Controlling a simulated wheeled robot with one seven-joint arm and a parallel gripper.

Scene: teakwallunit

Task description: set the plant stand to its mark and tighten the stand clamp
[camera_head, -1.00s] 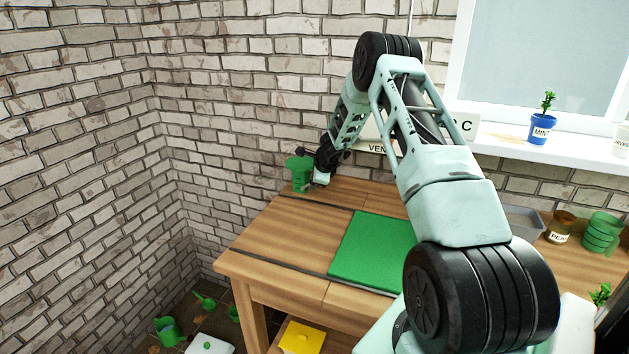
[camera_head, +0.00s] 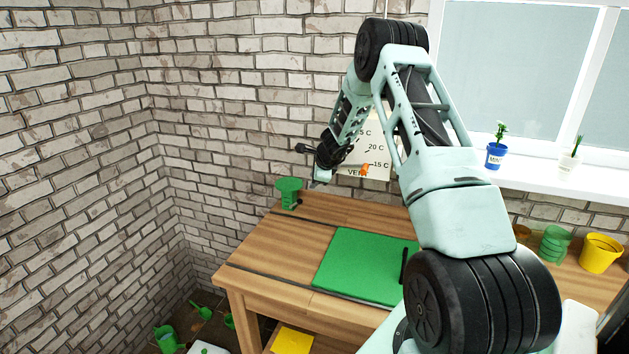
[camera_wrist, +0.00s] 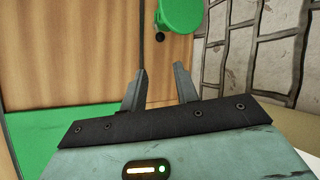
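The green plant stand (camera_head: 288,192), with a round top, stands upright at the back left corner of the wooden bench. In the wrist view its round green top (camera_wrist: 180,14) shows at the upper edge, partly cut off, with a dark knob (camera_wrist: 160,37) beside it, perhaps the clamp. My gripper (camera_wrist: 160,68) is open, with nothing between its two fingers. In the head view my gripper (camera_head: 321,178) is up and right of the stand, apart from it. I cannot make out the stand's mark.
The bench (camera_head: 255,262) has dark grooves across its top. A green mat (camera_head: 360,262) lies on it with a dark stick-like thing. A wall sign (camera_head: 375,150) is behind my arm. Potted plants (camera_head: 495,150) stand on the sill; a yellow pot (camera_head: 600,252) is at right.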

